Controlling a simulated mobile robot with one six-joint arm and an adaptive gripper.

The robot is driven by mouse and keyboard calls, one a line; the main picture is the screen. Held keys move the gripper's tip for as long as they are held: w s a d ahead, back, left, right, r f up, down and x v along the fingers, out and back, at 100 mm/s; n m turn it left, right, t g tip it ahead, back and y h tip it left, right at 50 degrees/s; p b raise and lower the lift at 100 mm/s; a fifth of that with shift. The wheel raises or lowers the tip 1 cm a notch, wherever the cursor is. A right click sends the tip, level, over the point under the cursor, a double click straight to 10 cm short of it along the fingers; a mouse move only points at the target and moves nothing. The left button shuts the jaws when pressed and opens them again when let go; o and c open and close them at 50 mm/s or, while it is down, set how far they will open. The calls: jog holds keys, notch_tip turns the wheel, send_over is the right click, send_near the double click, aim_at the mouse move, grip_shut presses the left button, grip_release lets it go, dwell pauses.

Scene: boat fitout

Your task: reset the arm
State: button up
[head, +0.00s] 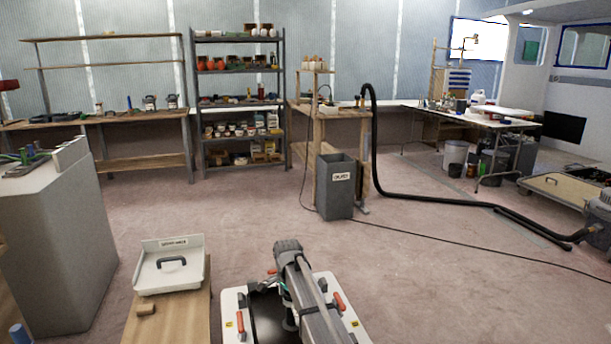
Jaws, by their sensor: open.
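My arm (312,294) rises from the bottom centre of the head view, over a white panel with red handles that looks like part of my base. A thick grey joint (287,248) forms its far visible end. I see no gripper fingers; my gripper is out of the picture or hidden behind the arm. I see nothing held. The arm touches no object of the room that I can make out.
Left of the arm, a white tray (190,281) with a dark handle (172,261) and a small wooden block (146,309) rest on a wooden bench (180,322). A grey cabinet (55,250) stands further left. A labelled grey bin (337,198), black hose (440,203) and cable lie ahead.

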jog(key=s+d+f+n+b, duration=0.2)
jog(key=s+d+n, duration=0.3)
jog(key=s+d, duration=0.75)
jog(key=s+d+f+n+b, duration=0.2)
jog(key=s+d+n, duration=0.3)
jog(key=s+d, duration=0.75)
notch_tip(320, 180, up, 38)
jog(key=s+a+p, duration=0.1)
jog(key=a+p, duration=0.1)
jog(key=p, duration=3.6)
jog(key=shift+s+a, duration=0.25)
jog(key=shift+s, duration=0.15)
jog(key=shift+r, duration=0.1)
